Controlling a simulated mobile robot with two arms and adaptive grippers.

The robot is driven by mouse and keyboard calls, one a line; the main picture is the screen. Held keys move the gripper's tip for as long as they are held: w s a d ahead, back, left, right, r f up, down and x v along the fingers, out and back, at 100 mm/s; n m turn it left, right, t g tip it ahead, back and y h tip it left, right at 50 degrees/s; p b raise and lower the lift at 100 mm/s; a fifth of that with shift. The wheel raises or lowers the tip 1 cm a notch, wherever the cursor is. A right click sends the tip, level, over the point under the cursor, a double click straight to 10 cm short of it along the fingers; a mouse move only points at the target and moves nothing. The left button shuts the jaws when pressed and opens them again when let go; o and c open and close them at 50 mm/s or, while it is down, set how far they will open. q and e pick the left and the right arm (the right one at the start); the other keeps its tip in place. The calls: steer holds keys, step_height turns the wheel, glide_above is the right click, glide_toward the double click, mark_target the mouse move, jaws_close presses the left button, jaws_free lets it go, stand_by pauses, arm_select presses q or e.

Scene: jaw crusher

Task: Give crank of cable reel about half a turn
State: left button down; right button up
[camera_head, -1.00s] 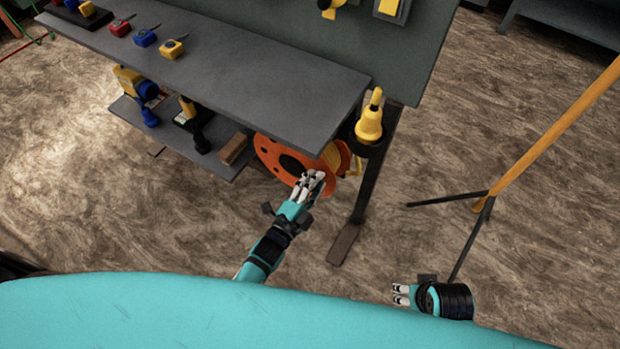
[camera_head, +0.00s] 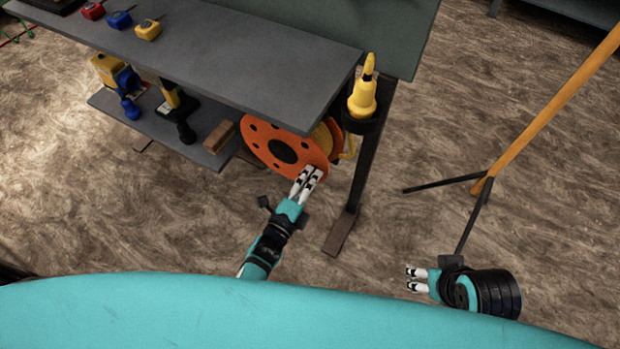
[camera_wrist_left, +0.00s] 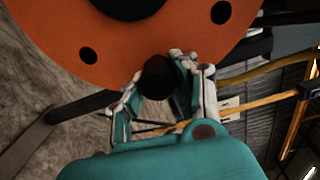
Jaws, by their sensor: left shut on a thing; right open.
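The cable reel (camera_head: 262,134) has an orange disc with a black hub and several dark holes, and yellow cable shows behind the disc. It sits under the bench top at its right end. In the left wrist view the orange disc (camera_wrist_left: 60,25) fills the upper left. The reel's crank, a short dark round handle (camera_wrist_left: 158,77), stands at the disc's lower edge. My left gripper (camera_head: 309,172) is shut on this handle, with a finger on each side of it (camera_wrist_left: 165,92). In the head view the fingers hide the handle. My right gripper (camera_head: 416,280) is open and empty at the lower right.
The grey bench top (camera_head: 230,65) overhangs the reel. A yellow tool (camera_head: 362,95) stands in a black holder at the bench corner, above a dark leg (camera_head: 362,175). A lower shelf (camera_head: 165,135) holds power tools and a brown block (camera_head: 218,137). An orange pole (camera_head: 545,115) stands at right.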

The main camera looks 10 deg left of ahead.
arm_select(q)
steer(key=shift+s+f, duration=0.1)
steer(key=c, duration=1)
jaws_free()
steer(key=shift+c, duration=0.2)
steer(key=v, duration=1.2)
